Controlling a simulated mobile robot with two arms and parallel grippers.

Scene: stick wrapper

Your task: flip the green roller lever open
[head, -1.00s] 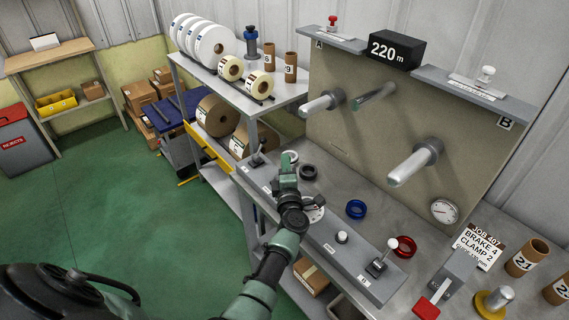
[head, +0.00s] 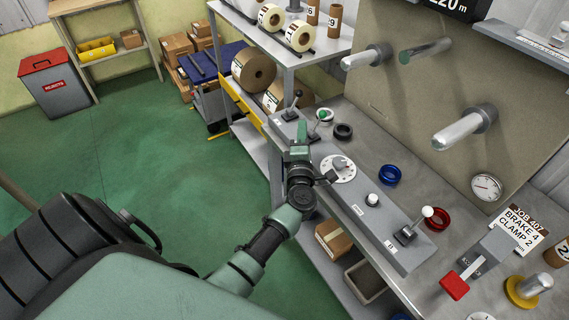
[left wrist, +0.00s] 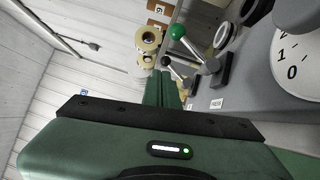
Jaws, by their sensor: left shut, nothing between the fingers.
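The green-knobbed lever (head: 323,116) stands on the grey control panel, near its far left end. It also shows large in the left wrist view (left wrist: 177,32), with a green ball on a pale shaft that leans. My left gripper (head: 301,128) is shut and empty. In the head view it is just left of and nearer than the lever, over the panel. In the left wrist view its fingers (left wrist: 163,84) point to the left of the lever's base and look apart from the knob. My right gripper is not in view.
A black-knobbed lever (head: 297,95) stands close behind the green one. A white dial (head: 340,168) is right of the gripper. A white button (head: 372,199) and a white-knobbed lever (head: 426,213) follow along the panel. Blue (head: 390,175) and red (head: 437,219) rings lie behind.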

